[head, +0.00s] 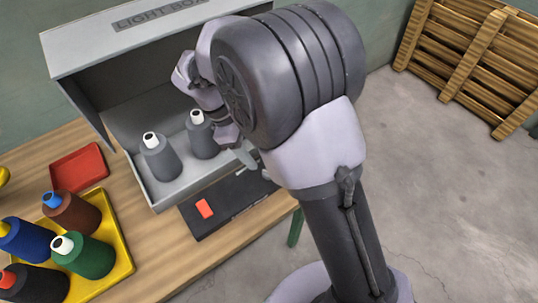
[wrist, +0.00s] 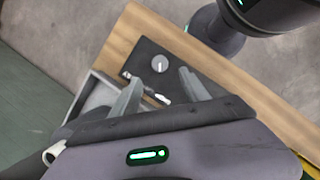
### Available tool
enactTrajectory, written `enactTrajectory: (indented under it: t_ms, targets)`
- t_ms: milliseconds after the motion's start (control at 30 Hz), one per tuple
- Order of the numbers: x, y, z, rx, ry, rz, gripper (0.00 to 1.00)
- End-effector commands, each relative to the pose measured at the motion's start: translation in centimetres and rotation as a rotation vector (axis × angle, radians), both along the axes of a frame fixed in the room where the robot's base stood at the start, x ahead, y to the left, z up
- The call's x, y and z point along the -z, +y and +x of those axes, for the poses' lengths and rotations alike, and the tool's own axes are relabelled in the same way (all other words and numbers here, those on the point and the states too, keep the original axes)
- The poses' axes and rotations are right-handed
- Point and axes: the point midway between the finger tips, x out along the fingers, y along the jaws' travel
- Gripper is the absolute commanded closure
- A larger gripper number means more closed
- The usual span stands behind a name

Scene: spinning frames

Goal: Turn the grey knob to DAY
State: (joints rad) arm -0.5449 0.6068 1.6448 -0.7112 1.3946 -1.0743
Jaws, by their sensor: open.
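The grey knob (wrist: 159,64) is a small round dial with a pale pointer mark, set on a dark control panel (wrist: 146,52). In the wrist view it lies just beyond and between the fingertips of my gripper (wrist: 160,76). My gripper is open with nothing between its fingers, and I cannot tell how far it is above the knob. In the head view the dark panel (head: 236,205) shows in front of the light box, with a red patch at its left. My arm covers much of the panel's right part there. The DAY marking is not readable in either view.
The light box (head: 175,185) stands behind the panel and holds two grey thread cones (head: 160,160). A red tray (head: 79,166) and a yellow tray (head: 122,265) with several coloured cones are at left on the wooden table. A wooden pallet (head: 470,60) leans at back right.

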Motion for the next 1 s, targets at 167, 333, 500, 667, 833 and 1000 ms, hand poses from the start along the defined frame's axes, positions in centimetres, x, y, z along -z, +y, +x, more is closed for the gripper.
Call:
enactTrajectory:
  t_ms: [167,333,500,667,833,1000]
  targets:
    - [5.3,-1.9,-0.4,0.004,0.002,0.0,0.47]
    - [7.7,-3.1,-0.6,0.005,0.0,0.0,0.47]
    - [8.2,-3.4,-0.6,0.005,-0.001,0.002,0.47]
    - [8.1,-3.4,-0.6,0.005,0.0,0.002,0.47]
    - [8.1,-3.4,-0.6,0.006,-0.001,0.002,0.76]
    - [8.1,-3.4,-0.7,0.006,-0.001,0.002,1.0]
